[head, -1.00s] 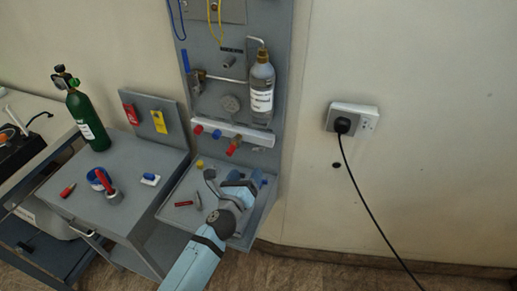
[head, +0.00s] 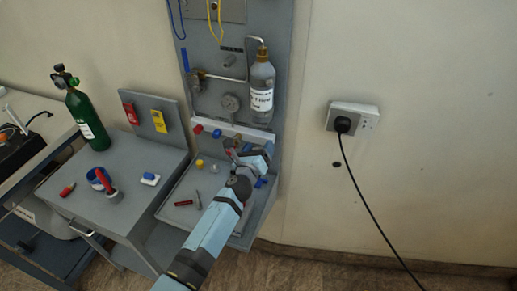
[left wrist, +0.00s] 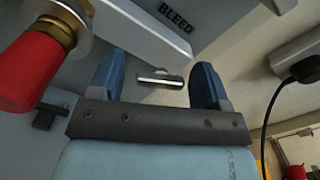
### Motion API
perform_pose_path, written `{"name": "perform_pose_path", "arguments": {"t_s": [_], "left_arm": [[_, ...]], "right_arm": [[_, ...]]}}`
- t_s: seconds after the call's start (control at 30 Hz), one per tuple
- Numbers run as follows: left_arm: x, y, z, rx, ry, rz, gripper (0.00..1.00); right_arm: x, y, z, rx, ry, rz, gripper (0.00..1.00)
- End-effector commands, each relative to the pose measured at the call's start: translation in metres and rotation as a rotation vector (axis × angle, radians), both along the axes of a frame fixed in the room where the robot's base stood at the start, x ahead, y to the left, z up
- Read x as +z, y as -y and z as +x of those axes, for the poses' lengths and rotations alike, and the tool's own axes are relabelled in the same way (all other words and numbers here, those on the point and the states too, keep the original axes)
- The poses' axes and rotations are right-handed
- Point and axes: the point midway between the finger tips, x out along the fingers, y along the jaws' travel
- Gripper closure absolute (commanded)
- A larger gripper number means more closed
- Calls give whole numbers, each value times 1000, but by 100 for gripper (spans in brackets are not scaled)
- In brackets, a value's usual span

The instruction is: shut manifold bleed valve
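The white manifold bar (head: 232,128) runs across the grey panel, and its right part is hidden by my left gripper (head: 256,147). A red knob on a brass stem (left wrist: 28,72) is close by, left of the fingers. My right gripper is not in view.
A grey bottle (head: 261,88) hangs just above the gripper. A red knob (head: 198,129) and a blue knob (head: 216,133) are further left on the manifold. Below is a grey tray (head: 180,217) with small parts.

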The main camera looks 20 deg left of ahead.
Motion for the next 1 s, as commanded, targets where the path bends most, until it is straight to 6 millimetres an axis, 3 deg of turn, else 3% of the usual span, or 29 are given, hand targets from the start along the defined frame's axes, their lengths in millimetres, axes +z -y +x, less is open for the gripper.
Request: {"name": "perform_pose_path", "arguments": {"t_s": [0.03, 0.2, 0.57, 1.0], "left_arm": [[0, 0, 0, 0, 0, 0, 41], [0, 0, 0, 0, 0, 0, 77], [0, 0, 0, 0, 2, 51, 77], [1, 0, 0, -1, 14, 386, 77]], "right_arm": [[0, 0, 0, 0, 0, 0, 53], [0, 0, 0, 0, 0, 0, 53], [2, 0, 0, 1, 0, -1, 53], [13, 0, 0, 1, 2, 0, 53]]}}
